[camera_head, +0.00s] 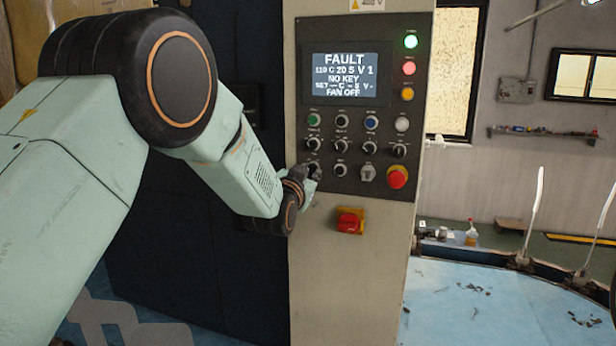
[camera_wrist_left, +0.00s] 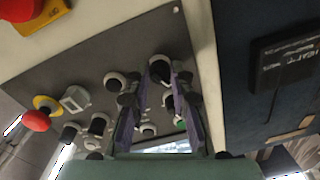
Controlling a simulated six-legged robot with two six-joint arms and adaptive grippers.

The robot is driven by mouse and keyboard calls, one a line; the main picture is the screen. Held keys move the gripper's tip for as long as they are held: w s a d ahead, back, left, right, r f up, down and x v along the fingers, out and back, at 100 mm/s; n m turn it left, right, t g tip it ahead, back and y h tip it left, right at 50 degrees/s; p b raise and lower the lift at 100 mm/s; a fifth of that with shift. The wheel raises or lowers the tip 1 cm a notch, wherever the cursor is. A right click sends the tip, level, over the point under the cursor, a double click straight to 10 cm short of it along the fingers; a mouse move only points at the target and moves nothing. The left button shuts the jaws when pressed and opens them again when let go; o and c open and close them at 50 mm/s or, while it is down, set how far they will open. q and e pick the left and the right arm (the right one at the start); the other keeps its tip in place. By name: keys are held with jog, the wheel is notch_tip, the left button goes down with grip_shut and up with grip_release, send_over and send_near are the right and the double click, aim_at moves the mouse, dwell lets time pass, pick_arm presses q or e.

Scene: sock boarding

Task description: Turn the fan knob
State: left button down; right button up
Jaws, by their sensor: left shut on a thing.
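The control panel (camera_head: 358,110) has a screen that reads FAULT, NO KEY and FAN OFF. Below the screen are rows of buttons and black knobs. My left gripper (camera_head: 309,178) is at the lower-left knob of the panel and mostly covers it. In the left wrist view, its two purple-grey fingers (camera_wrist_left: 158,84) are on either side of that black knob (camera_wrist_left: 160,68), shut on it. The labels are too small to read, so I cannot tell by name that it is the fan knob. My right gripper is not in view.
A red mushroom button (camera_head: 397,177) sits at the panel's lower right. A red switch on a yellow plate (camera_head: 349,221) is below. Green, red and amber lamps (camera_head: 409,67) line the right edge. Dark cabinet doors (camera_head: 215,260) stand to the left. A blue surface (camera_head: 470,305) lies at the right.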

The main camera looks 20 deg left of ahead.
pick_arm(q)
jog(key=m+b, duration=0.6)
jog(key=m, duration=0.5)
jog(key=shift+h, duration=0.4)
jog(key=shift+m, duration=0.4)
jog(key=c, duration=1.6)
grip_release()
jog(key=shift+c, duration=0.2)
jog(key=o, duration=0.5)
jog(key=shift+s+d+r, duration=0.15)
jog(key=shift+s, duration=0.1)
jog(key=s, duration=1.2)
jog(key=shift+f, duration=0.25)
